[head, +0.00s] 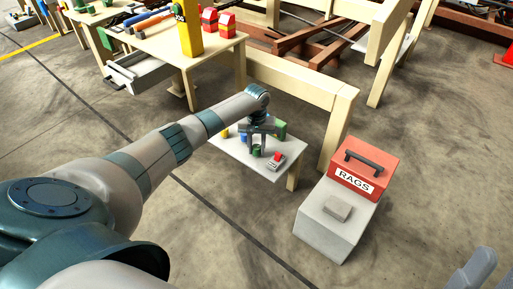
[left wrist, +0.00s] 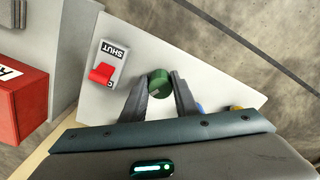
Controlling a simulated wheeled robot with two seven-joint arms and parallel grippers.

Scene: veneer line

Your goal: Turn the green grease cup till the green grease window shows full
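The green grease cup (head: 256,151) stands on a small white table. In the left wrist view the green cup (left wrist: 159,82) lies between the two fingertips, with a pale mark on its side. My left gripper (head: 262,140) is open just above the cup. Its fingers in the wrist view (left wrist: 160,88) are spread either side of the cup; I cannot tell if they touch it. A green block (head: 281,129) stands behind the gripper, partly hidden. I cannot make out a grease window. Grey shapes at the lower right corner look like part of my right gripper (head: 480,268).
A red switch on a grey plate labelled SHUT (left wrist: 104,70) sits beside the cup. Yellow (left wrist: 236,108) and blue parts are near the fingers, mostly hidden. A red RAGS box (head: 366,163) on a grey block stands right of the table. A wooden workbench (head: 205,60) is behind.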

